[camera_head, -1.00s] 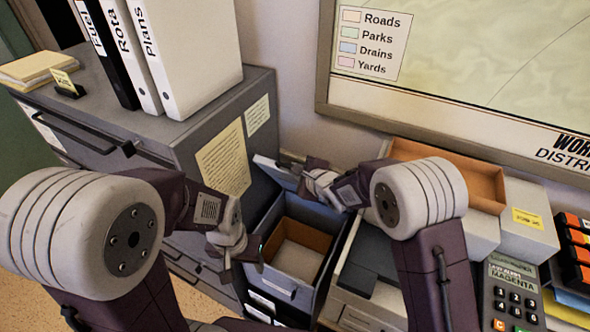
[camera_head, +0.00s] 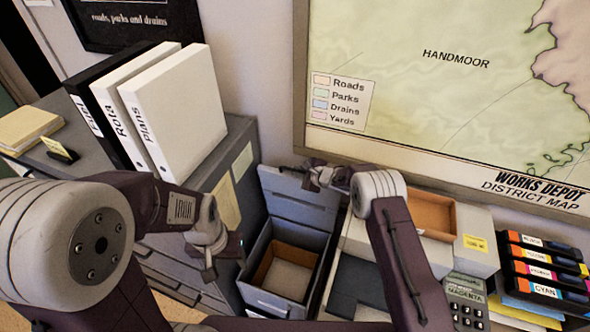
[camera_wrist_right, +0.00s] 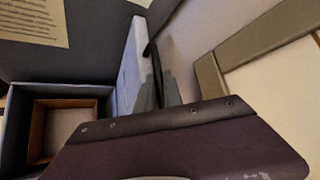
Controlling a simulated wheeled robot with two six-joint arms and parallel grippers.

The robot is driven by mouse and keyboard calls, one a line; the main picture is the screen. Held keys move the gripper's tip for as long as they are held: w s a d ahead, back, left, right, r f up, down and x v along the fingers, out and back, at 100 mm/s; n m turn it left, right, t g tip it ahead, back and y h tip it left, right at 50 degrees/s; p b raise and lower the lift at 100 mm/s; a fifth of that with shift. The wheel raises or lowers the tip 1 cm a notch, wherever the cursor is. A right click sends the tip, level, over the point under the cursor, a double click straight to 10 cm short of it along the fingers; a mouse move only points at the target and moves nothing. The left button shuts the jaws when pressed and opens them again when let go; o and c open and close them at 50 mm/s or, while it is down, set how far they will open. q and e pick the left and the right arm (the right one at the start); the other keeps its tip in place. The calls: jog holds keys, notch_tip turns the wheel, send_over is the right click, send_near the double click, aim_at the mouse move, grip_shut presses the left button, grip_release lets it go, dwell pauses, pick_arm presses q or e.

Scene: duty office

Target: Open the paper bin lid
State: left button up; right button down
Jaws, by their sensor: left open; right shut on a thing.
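The paper bin (camera_head: 318,246) is a grey box between the cabinet and the desk. Its lid (camera_head: 290,200) is raised at the back, leaning upright toward the wall, and the brown-lined inside is exposed. My right gripper (camera_head: 312,177) is shut on the lid at its raised edge. In the right wrist view the lid (camera_wrist_right: 127,70) is seen nearly edge-on, with a dark curved handle (camera_wrist_right: 156,72) at the gripper; the exact grip is partly hidden. My left gripper (camera_head: 222,260) is open and empty, just left of the bin.
A grey cabinet (camera_head: 240,140) with binders (camera_head: 175,110) on top stands at the left. To the right are an orange-brown tray (camera_head: 435,215), a calculator-like device (camera_head: 466,300) and toner boxes (camera_head: 540,270). A framed map (camera_head: 430,90) hangs on the wall behind.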

jog(key=shift+w+d, duration=0.1)
jog(key=shift+w, duration=0.15)
jog(key=c, duration=1.8)
grip_release()
jog(key=shift+o, duration=0.2)
jog(key=shift+s+d+r+b, duration=0.25)
jog(key=shift+s+d+b, duration=0.1)
jog(key=shift+s+b, duration=0.05)
jog(key=b+v, duration=0.2)
jog(key=v, duration=0.6)
jog(key=shift+b, duration=0.3)
jog(key=shift+a+r, duration=0.1)
